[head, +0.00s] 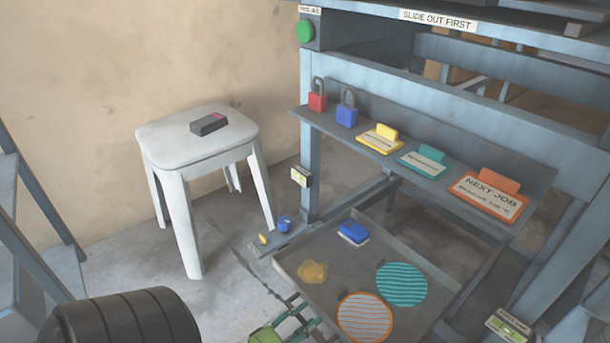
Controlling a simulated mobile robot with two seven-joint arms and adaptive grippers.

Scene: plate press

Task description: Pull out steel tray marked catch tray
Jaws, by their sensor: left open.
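The grey steel tray (343,272) lies low under the shelf, in the lower middle of the head view. I can read no catch tray marking on it. In it are a yellow patch (313,272), a blue block (353,233), a teal striped disc (402,284) and an orange striped disc (364,317). My left gripper (287,317), with green and grey parts, is open at the bottom edge, close to the tray's near left side. The frame cuts it off, and I cannot tell whether it touches the tray. My right gripper is not in view.
A white stool (190,140) with a dark box (209,124) stands left. Above the tray, a shelf (330,124) holds a red padlock (317,98), a blue padlock (346,112) and several tags. A post (309,150) rises beside the tray.

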